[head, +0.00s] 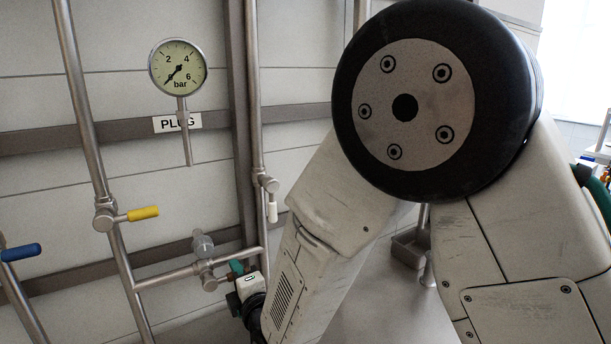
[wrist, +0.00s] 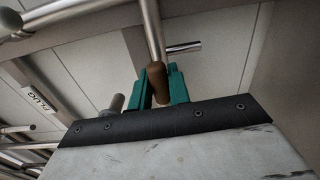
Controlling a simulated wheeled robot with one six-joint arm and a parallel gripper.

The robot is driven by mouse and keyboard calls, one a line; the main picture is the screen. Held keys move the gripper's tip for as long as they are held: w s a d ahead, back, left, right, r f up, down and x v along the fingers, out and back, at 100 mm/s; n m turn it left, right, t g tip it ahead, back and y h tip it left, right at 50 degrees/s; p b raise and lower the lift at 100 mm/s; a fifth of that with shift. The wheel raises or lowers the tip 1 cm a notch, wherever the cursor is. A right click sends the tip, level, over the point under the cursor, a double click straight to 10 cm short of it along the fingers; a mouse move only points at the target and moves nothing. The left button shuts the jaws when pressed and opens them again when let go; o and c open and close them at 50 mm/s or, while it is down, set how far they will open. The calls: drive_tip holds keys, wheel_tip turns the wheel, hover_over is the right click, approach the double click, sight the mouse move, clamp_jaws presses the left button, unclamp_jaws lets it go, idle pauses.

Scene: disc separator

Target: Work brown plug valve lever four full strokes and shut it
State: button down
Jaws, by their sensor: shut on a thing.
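The brown lever (wrist: 157,80) stands between the teal fingers of my gripper (wrist: 162,88) in the wrist view, and the fingers are shut on it. In the head view my gripper (head: 237,268) is low, just right of a valve body (head: 209,284) on a short horizontal pipe. The PLUG label also shows at the left of the wrist view (wrist: 38,98).
A yellow-handled valve (head: 142,214) and a blue-handled valve (head: 20,252) are on pipes at the left. A white-handled valve (head: 272,211) hangs on the upright pipe above my gripper. My own arm covers much of the centre and right of the head view.

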drive_tip(key=s+a+f+m, duration=0.1)
drive_tip(key=a+f+m, duration=0.1)
drive_tip(key=m, duration=0.7)
drive_tip(key=s+a+f+m, duration=0.2)
drive_tip(key=a+f+m, duration=0.1)
drive_tip(key=m, duration=0.7)
drive_tip(key=shift+s+f, duration=0.15)
drive_tip(key=shift+f, duration=0.65)
